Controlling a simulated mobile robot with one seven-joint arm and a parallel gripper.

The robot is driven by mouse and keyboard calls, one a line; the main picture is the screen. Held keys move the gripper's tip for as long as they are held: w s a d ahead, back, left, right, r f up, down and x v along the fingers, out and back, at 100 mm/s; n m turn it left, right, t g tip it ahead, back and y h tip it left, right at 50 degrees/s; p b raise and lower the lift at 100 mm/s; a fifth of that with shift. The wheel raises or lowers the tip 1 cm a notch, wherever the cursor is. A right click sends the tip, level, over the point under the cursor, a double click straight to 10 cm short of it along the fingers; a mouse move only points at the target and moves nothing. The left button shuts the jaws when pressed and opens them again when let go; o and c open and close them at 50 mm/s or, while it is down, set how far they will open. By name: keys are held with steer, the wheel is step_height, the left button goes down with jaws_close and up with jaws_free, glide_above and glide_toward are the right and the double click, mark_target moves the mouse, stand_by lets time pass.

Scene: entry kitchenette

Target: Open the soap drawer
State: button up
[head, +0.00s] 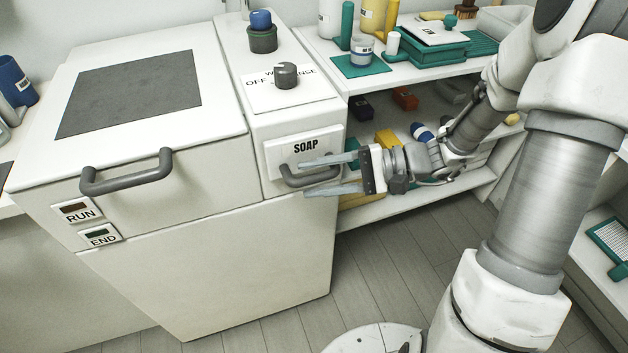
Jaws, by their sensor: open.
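The soap drawer (275,158) is a white front marked SOAP on the upper right of the white washing machine (220,260). It looks closed, flush with the machine's front. Its grey bar handle (296,181) runs across the lower part of the drawer front. My gripper (320,175) comes in from the right with its fingers pointing left. It is open, one finger above the handle and the other below it. The handle appears to lie between the fingers; I cannot tell whether they touch it.
A dial (286,76) sits on the machine's top above the drawer. A large lid handle (127,172) and RUN (77,211) and END (101,236) panels are at left. Shelves (415,78) with bottles and boxes stand close at right. The floor (395,265) in front is clear.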

steer(key=shift+a+f, duration=0.1)
steer(key=shift+a, duration=0.15)
jaws_close()
stand_by(1.4)
